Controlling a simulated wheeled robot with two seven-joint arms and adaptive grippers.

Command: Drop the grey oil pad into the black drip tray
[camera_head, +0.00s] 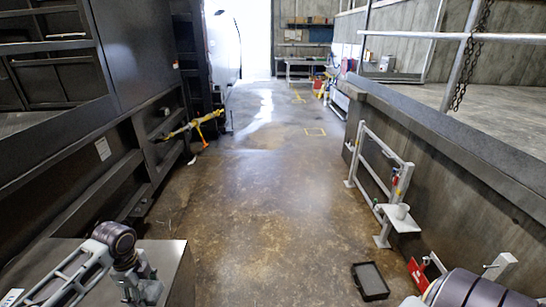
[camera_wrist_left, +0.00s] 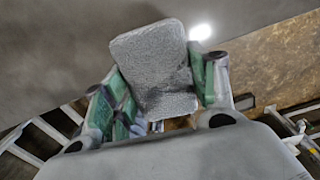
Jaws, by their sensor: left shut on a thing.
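The grey oil pad (camera_wrist_left: 155,62), a textured rounded slab, is between the green-lined fingers of my left gripper (camera_wrist_left: 163,88) in the left wrist view. The gripper is shut on it, and the pad stands out beyond the fingertips. In the head view my left arm is at the lower left over a dark grey surface; the pad cannot be made out there. The black drip tray (camera_head: 370,281), shallow and rectangular, lies on the floor at the lower right, well apart from my left arm. My right gripper is not in view.
A dark flat-topped block (camera_head: 176,262) stands under my left arm. A white railing (camera_head: 375,175) with a small shelf (camera_head: 402,219) stands behind the tray. A red object (camera_head: 418,274) is right of the tray. The middle floor (camera_head: 255,220) is clear.

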